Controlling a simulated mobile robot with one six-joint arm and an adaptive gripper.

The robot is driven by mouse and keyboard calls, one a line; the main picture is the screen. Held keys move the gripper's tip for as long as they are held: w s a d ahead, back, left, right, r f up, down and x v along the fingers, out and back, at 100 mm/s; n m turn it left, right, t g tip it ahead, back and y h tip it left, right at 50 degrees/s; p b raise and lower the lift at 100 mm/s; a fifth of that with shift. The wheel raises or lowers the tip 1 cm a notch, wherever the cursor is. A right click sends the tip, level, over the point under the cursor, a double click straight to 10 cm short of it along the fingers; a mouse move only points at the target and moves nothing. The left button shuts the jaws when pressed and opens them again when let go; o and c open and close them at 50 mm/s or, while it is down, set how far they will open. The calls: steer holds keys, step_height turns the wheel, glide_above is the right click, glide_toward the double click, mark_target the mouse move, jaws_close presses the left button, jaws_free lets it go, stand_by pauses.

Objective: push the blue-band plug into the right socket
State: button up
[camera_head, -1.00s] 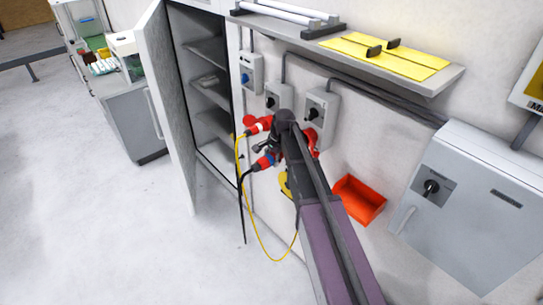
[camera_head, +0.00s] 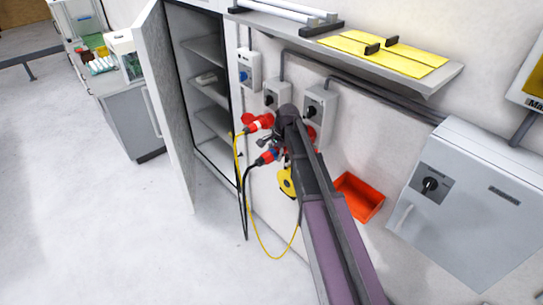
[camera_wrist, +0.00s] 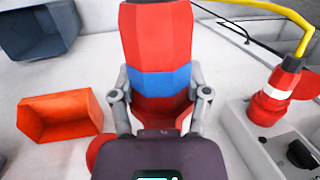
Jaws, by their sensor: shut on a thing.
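The blue-band plug (camera_head: 267,157) is red with a blue ring and a black cable, held off the wall below the switch boxes. In the wrist view my gripper (camera_wrist: 160,95) is shut around the plug's blue band (camera_wrist: 160,82), one finger on each side. In the head view my gripper (camera_head: 278,150) is mostly hidden behind my arm. The right socket (camera_head: 311,133) is red, under the right switch box (camera_head: 319,106), and partly covered by my arm. A red rim (camera_wrist: 97,150) shows beside my gripper in the wrist view. The plug is apart from the socket.
A white-band red plug (camera_head: 261,122) with a yellow cable sits at the middle switch box (camera_head: 277,96); it also shows in the wrist view (camera_wrist: 272,98). An orange bin (camera_head: 358,198) hangs to the right. A shelf (camera_head: 400,72) is above. An open cabinet door (camera_head: 170,110) stands left.

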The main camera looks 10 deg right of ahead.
steer(key=shift+w+d, duration=0.55)
steer(key=shift+d, duration=0.25)
steer(key=shift+w+d, duration=0.55)
steer(key=shift+d, duration=0.3)
steer(key=shift+w+d, duration=0.55)
steer(key=shift+d, duration=0.25)
steer(key=shift+w+d, duration=0.45)
steer(key=shift+d, duration=0.25)
steer(key=shift+w+d, duration=0.5)
steer(key=shift+d, duration=0.25)
steer(key=shift+w+d, duration=0.45)
steer(key=shift+d, duration=0.25)
stand_by(3.4)
